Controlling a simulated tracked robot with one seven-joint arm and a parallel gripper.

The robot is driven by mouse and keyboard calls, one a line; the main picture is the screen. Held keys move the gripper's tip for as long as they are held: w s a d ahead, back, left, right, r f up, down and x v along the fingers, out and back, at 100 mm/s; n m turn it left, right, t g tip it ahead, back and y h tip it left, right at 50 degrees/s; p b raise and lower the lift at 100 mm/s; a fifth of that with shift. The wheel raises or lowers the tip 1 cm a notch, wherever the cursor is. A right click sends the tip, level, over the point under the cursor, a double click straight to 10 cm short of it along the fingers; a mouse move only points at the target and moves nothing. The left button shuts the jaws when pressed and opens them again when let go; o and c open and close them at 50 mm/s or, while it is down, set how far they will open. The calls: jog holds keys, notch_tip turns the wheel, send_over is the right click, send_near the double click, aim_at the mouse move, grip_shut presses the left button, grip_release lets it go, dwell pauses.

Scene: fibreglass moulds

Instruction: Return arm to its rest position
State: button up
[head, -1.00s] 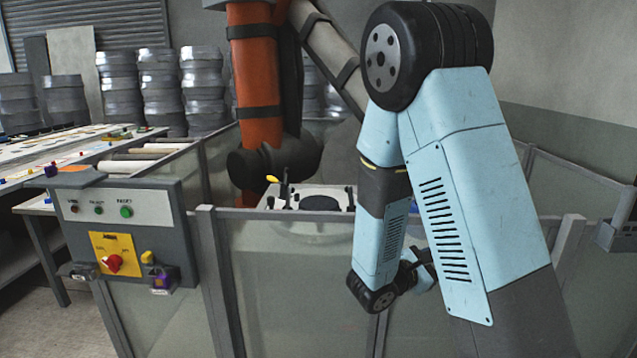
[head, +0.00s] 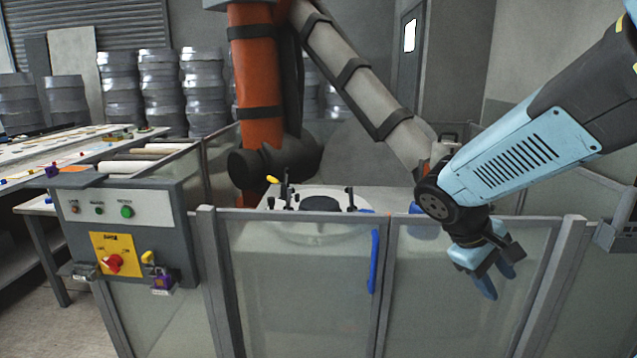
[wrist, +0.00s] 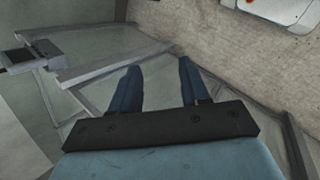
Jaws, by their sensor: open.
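My arm, light blue and black, reaches in from the upper right of the head view. My gripper (head: 497,284) hangs at its end, pointing down to the lower right, in front of the clear fence panel. In the wrist view my gripper (wrist: 158,82) shows two blue fingers spread apart with nothing between them. It holds nothing. The fingertips appear clear of the grey fence rails behind them, though the exact distance cannot be told.
A fence of clear panels with grey posts (head: 552,285) and a blue handle (head: 374,262) runs across the front. A control box (head: 120,232) with a red switch stands left. Behind the fence are an orange column (head: 257,90) and a white mould table (head: 330,193). A grey bracket (head: 618,235) sits right.

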jog(key=s+a+r+m+t+y, duration=0.4)
jog(key=a+r+t+y, duration=0.1)
jog(key=a+r+y, duration=0.2)
notch_tip(320, 180, up, 3)
jog(key=shift+s+a+f+m+t, duration=0.1)
jog(key=shift+s+a+m+t, duration=0.3)
jog(key=shift+a, duration=0.2)
dwell(0.4)
